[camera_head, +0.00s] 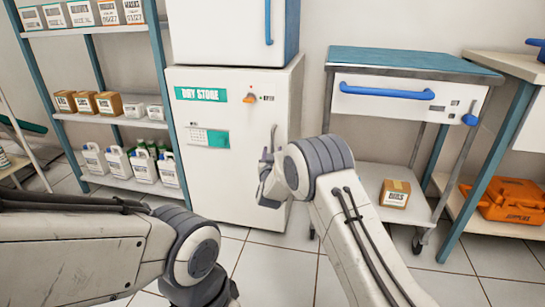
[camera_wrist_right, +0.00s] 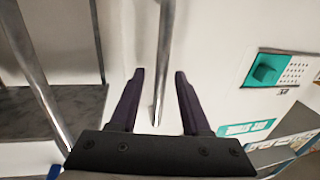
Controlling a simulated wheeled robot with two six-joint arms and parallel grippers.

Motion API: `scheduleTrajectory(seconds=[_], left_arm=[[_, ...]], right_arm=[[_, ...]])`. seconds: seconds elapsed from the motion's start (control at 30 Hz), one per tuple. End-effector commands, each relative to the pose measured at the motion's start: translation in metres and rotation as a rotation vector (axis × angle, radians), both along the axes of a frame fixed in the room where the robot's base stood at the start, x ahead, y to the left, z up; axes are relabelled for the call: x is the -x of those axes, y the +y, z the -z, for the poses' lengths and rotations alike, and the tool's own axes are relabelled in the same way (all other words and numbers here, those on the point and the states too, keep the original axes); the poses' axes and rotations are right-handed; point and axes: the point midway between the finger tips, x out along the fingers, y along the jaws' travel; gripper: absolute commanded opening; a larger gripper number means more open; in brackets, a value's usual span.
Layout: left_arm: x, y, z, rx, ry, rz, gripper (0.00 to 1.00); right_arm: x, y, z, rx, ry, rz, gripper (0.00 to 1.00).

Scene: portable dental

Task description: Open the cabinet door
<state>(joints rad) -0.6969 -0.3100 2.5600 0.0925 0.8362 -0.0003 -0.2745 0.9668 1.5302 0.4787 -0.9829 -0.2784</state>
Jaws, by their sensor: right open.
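The white cabinet labelled "DRY STORE" (camera_head: 225,165) stands in the middle of the head view, its door shut flush. Its vertical metal handle (camera_head: 273,136) is on the door's right side. In the right wrist view the handle (camera_wrist_right: 165,45) is a shiny bar running down between my fingers. My right gripper (camera_head: 266,158) is at the handle, partly hidden by my own wrist. In the wrist view the right gripper (camera_wrist_right: 159,74) is open, with one finger either side of the bar and visible gaps to both. My left arm shows at lower left, but its gripper is out of view.
A trolley with a blue-handled drawer (camera_head: 385,100) stands right of the cabinet. A blue-framed shelf (camera_head: 110,118) with boxes and bottles stands on the left. Another white unit (camera_head: 225,35) sits on top of the cabinet. Tiled floor (camera_head: 285,250) is clear in front.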

Motion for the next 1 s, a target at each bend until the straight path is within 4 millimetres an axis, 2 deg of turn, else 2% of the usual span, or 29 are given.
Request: scheduleTrajectory(seconds=[0.37,0.5,1.0], left_arm=[[0.0000,0.0000,0.0027,0.000,0.000,0.000,0.50],[0.0000,0.0000,0.0027,0.000,0.000,0.000,0.50],[0.0000,0.0000,0.0027,0.000,0.000,0.000,0.50]], right_arm=[[-0.0063,-0.0006,-0.0003,0.001,0.001,-0.001,0.47],[-0.0061,-0.0006,-0.0004,0.001,0.001,-0.001,0.00],[-0.0060,-0.0006,-0.0006,0.000,0.000,-0.001,0.00]])
